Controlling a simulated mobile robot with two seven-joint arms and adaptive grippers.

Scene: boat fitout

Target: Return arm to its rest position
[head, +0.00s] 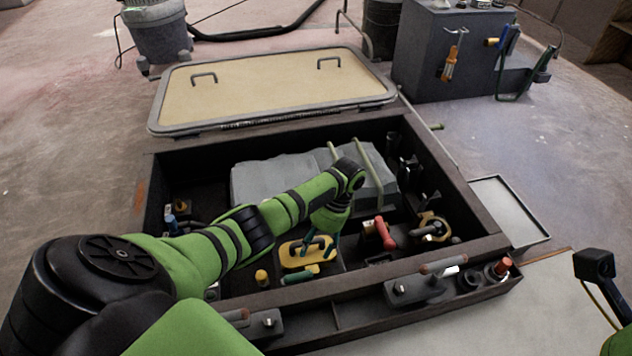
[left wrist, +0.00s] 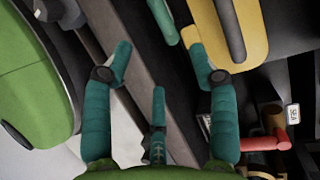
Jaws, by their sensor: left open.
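My left arm reaches from the left of the head view over an open hatch box (head: 335,315). Its gripper (head: 318,246) points down above a yellow plate (head: 296,257) inside the box. In the left wrist view my left gripper (left wrist: 160,60) has its teal fingers spread, with nothing between them. The yellow plate (left wrist: 248,45) lies beyond the right fingertip there. Whether a finger touches it cannot be told. Part of my right arm shows at the right edge of the head view, but no right fingers show.
A red-handled valve (head: 386,234) sits right of my left gripper, also in the wrist view (left wrist: 272,134). A grey covered block (head: 270,182) with rods lies behind. The hatch lid (head: 280,85) lies open. A grey tray (head: 510,210) and a tool cabinet (head: 425,60) stand right.

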